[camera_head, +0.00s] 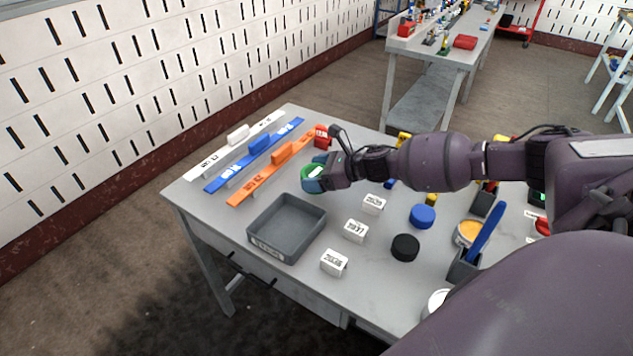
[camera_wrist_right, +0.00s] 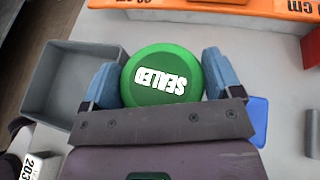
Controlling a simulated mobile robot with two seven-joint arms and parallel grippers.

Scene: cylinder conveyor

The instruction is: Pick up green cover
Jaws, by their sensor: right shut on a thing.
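The green cover (camera_wrist_right: 161,75) is round with white "SEALED" lettering. In the right wrist view it sits between the two blue fingers of my right gripper (camera_wrist_right: 160,82), one finger on each side. In the head view the green cover (camera_head: 311,171) shows just left of my right gripper (camera_head: 314,177), partly hidden by the fingers. My right gripper is shut on it, low over or at the table; the height is hard to tell. My left gripper is not in view.
A grey tray (camera_head: 258,226) stands left of the gripper. Orange, blue and white rulers lie behind. White numbered blocks (camera_head: 355,231), a black cylinder (camera_head: 404,247) and a blue cylinder (camera_head: 422,216) stand in front. A red object (camera_head: 321,134) is close behind the gripper.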

